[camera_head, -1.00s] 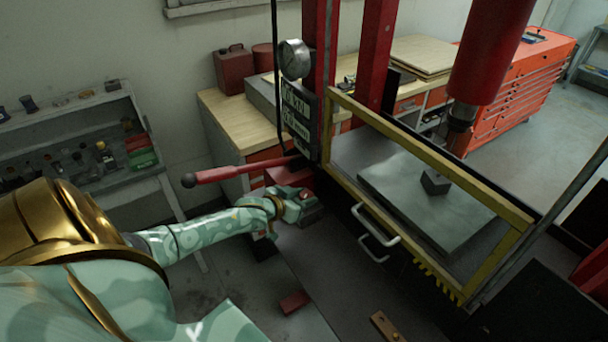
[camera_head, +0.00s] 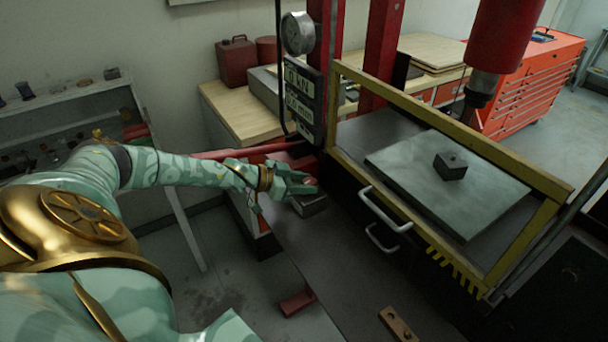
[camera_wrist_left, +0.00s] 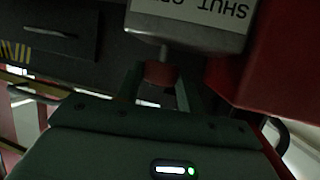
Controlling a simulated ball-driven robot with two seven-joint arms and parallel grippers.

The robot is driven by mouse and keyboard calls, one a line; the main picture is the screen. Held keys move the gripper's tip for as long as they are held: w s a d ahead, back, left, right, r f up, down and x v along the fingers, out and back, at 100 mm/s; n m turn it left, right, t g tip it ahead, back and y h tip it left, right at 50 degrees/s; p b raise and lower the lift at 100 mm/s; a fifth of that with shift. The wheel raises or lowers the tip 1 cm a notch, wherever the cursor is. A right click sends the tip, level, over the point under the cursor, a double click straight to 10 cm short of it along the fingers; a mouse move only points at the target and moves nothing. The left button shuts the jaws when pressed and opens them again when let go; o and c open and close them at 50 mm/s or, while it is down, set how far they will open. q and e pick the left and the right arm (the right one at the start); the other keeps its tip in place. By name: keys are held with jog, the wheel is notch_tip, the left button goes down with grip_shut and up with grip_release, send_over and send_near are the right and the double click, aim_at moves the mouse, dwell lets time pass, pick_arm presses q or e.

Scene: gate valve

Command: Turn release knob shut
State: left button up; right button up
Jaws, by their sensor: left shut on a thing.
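The release knob (camera_wrist_left: 160,74) is a small dark red knob on a short stem, under a grey block (camera_wrist_left: 190,42) with a label reading SHUT, upside down in the left wrist view. My left gripper (camera_wrist_left: 160,92) has one finger on each side of the knob and is shut on it. In the head view my left gripper (camera_head: 308,185) reaches the grey block beside the press frame. There the fingers mostly cover the knob. The knob's turn angle cannot be read. My right gripper is not in view.
A red lever (camera_head: 240,152) runs just behind my left wrist. The press has a yellow-framed guard (camera_head: 440,118) with a handle (camera_head: 385,208) close right of the gripper. A gauge (camera_head: 298,33) and displays (camera_head: 299,95) sit above. A small dark block (camera_head: 450,165) rests on the plate.

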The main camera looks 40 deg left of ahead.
pick_arm(q)
jog(key=shift+w+r, duration=0.1)
jog(key=shift+r, duration=0.05)
jog(key=o, duration=1)
jog(key=v, duration=0.7)
jog(key=shift+a, duration=0.1)
